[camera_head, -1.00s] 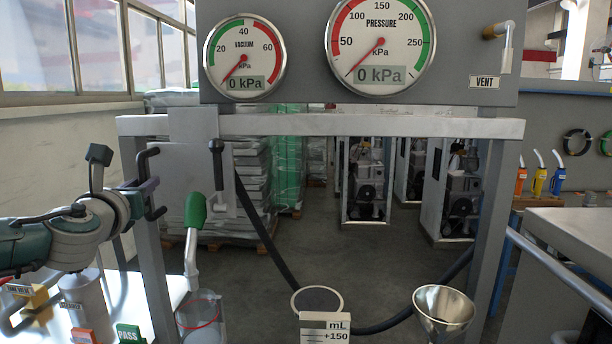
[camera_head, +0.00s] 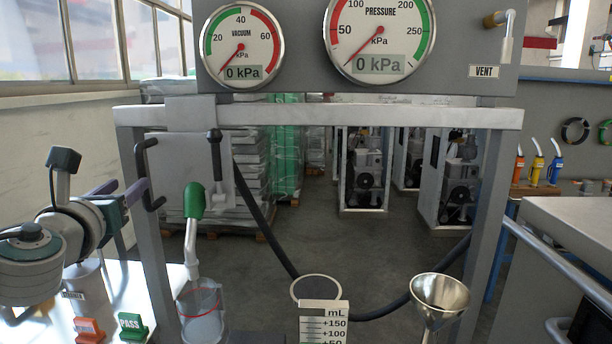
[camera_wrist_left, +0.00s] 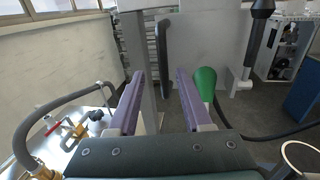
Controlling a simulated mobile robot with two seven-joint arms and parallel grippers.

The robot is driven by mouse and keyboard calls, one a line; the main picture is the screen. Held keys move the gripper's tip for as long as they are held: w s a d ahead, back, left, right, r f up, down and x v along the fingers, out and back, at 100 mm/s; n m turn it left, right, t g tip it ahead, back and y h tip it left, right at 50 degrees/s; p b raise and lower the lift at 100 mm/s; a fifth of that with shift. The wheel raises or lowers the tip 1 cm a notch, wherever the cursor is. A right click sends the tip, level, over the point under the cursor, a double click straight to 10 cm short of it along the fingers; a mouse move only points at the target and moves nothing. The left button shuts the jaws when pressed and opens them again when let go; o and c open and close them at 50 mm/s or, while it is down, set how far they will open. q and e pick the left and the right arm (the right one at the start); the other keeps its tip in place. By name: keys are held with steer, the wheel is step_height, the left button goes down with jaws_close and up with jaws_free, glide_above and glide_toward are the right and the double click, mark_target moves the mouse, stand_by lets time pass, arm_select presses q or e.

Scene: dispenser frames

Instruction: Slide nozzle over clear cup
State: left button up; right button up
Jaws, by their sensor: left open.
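The nozzle has a green grip (camera_head: 194,200) and a pale spout (camera_head: 191,258) that points down. The clear cup (camera_head: 203,318), with a red ring line, stands at the lower left, and the spout's tip is at its rim in the head view. I cannot tell whether the tip is inside the cup. My left gripper (camera_head: 126,190) is open and empty, to the left of the green grip. In the left wrist view the grip (camera_wrist_left: 205,82) shows just right of the right purple finger, outside the jaws (camera_wrist_left: 158,85). My right gripper is out of view.
A grey frame post (camera_head: 155,220) with a dark hooked handle (camera_head: 146,175) stands by my left gripper. A measuring vessel (camera_head: 322,318) and a metal funnel (camera_head: 438,300) are at front. A black hose (camera_head: 270,230) hangs behind. A green PASS block (camera_head: 131,326) sits on the left table.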

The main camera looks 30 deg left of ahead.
arm_select(q)
steer(key=shift+v, duration=1.6)
